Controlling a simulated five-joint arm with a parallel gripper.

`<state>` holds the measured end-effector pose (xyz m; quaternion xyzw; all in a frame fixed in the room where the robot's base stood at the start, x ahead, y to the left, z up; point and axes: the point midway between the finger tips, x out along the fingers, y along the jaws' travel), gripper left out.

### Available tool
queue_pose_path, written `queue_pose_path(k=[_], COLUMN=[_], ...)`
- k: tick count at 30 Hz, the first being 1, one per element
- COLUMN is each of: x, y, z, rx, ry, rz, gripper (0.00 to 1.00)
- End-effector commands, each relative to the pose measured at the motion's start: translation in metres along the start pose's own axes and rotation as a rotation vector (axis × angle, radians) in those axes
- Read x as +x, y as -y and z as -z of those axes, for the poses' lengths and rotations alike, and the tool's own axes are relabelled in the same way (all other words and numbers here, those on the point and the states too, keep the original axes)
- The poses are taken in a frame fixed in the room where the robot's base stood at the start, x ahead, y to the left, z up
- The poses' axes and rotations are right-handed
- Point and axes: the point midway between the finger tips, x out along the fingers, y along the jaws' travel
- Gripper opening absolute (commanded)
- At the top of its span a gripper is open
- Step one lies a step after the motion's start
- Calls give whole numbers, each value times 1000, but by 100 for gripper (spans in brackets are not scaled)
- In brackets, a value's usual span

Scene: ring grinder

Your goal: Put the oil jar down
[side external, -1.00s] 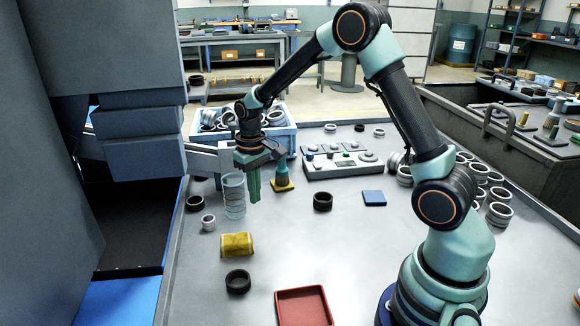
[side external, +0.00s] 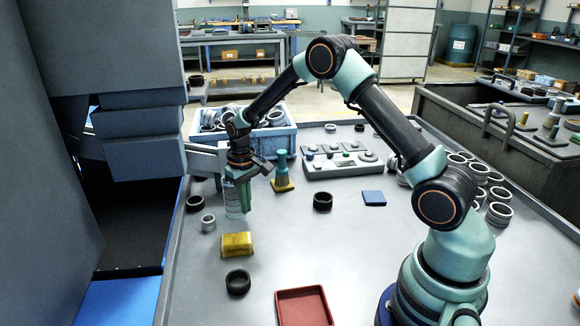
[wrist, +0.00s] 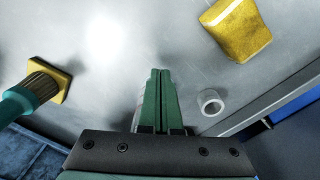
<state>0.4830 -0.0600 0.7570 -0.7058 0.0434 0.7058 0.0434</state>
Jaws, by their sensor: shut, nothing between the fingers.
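A clear, see-through cylinder that looks like the oil jar (side external: 231,205) stands upright on the grey table in the side view, near the left edge. My gripper (side external: 246,211) is just in front of it and hides part of it. The green fingers point down and are shut with nothing between them. In the wrist view my gripper (wrist: 160,72) has its two fingers pressed together. Only a faint pale edge shows beside the fingers there, and I cannot tell whether the fingers touch the jar.
A yellow cloth-like block (side external: 236,244), a small grey ring (side external: 208,223) and dark rings (side external: 238,282) lie nearby. A teal-handled brush on a yellow base (side external: 283,175) stands behind my gripper. A red tray (side external: 304,306) is at the front.

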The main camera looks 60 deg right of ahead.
Motion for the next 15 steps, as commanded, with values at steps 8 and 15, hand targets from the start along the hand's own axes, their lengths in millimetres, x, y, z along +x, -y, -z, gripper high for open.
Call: queue_pose_path(k=[8, 15], x=[0, 0], y=[0, 0], z=[6, 34], rx=[0, 0], ry=[0, -1], rz=[0, 0], gripper=[0, 0])
